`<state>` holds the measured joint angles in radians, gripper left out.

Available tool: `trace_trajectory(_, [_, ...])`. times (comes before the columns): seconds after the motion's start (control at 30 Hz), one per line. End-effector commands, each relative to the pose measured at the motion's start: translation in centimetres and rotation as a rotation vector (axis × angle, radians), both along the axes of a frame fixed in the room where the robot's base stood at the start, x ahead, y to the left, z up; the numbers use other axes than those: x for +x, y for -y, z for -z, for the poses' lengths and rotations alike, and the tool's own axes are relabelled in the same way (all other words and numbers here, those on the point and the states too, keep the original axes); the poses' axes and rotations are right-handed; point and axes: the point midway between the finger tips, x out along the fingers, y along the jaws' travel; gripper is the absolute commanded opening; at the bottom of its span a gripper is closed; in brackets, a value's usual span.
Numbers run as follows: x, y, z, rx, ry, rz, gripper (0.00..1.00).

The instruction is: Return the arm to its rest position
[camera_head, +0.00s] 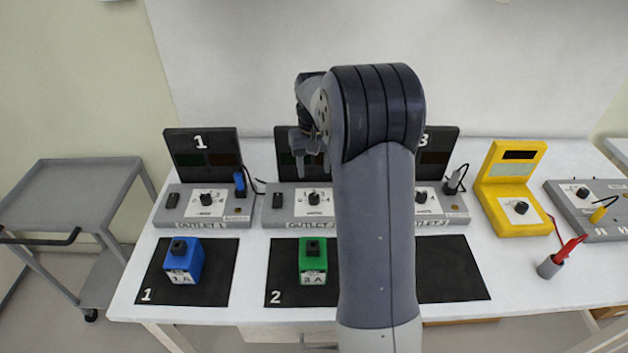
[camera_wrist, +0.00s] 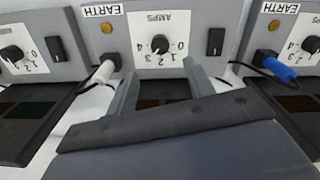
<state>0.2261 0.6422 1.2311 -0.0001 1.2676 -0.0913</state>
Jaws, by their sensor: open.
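My arm (camera_head: 375,220) rises from the bottom of the head view and bends at a dark elbow above the table. My gripper (camera_head: 310,150) points down in front of the dark upright panel of the middle outlet unit. In the wrist view, the two grey fingers of my gripper (camera_wrist: 160,88) are apart with nothing between them. Past the fingertips is the outlet unit's AMPS dial (camera_wrist: 160,44). Whether the fingers touch the unit cannot be told, but they look above it. My arm hides part of the outlet 3 unit and the third mat.
A blue block (camera_head: 184,262) sits on mat 1 and a green block (camera_head: 313,262) on mat 2. A grey cart (camera_head: 80,190) is left. The white table's front strip is clear.

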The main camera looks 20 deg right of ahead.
Motion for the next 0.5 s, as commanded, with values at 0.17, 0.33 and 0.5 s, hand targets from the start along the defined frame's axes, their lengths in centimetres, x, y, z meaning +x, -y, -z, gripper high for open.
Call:
trace_trajectory(0.17, [-0.03, 0.0, -1.17, 0.0, -0.001, 0.0, 0.5])
trace_trajectory(0.33, [-0.04, -0.01, -1.28, 0.0, -0.001, 0.0, 0.5])
trace_trajectory(0.5, [-0.04, -0.01, -1.19, 0.0, -0.002, 0.0, 0.5])
